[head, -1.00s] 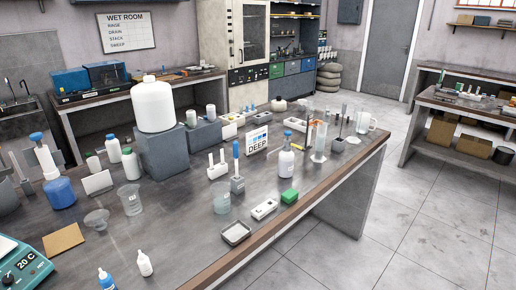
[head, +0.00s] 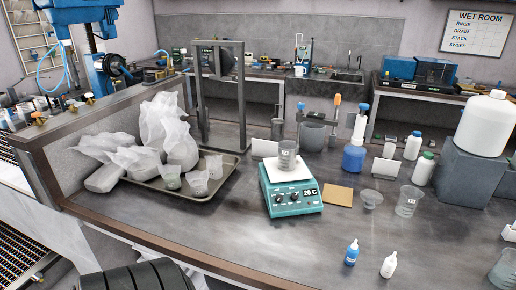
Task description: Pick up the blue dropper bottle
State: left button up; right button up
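The blue dropper bottle (head: 351,254) stands upright near the front edge of the dark bench, in the lower right part of the head view. It has a blue body with a pale label and a white pointed tip. A similar white dropper bottle (head: 388,266) stands just to its right, a little nearer the edge, with a small gap between them.
A teal hotplate (head: 293,199) with a beaker stands behind and left of the bottle. A tan square (head: 338,195), a small funnel (head: 371,199) and an empty beaker (head: 408,201) are behind it. A tray (head: 228,186) with wrapped bags is left. Bench front-centre is clear.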

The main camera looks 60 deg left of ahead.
aim_at(353, 253)
jog(key=u, duration=1.55)
jog(key=j+z, duration=0.25)
jog(key=j, duration=0.2)
jog(key=k+j+z, duration=0.1)
jog(key=j+z, duration=0.15)
jog(key=j, duration=0.2)
jog(key=k+j+z, duration=0.15)
jog(key=j+z, duration=0.15)
jog(key=j, duration=0.15)
jog(key=k+j+z, duration=0.25)
jog(key=j, duration=0.2)
jog(key=i, duration=0.1)
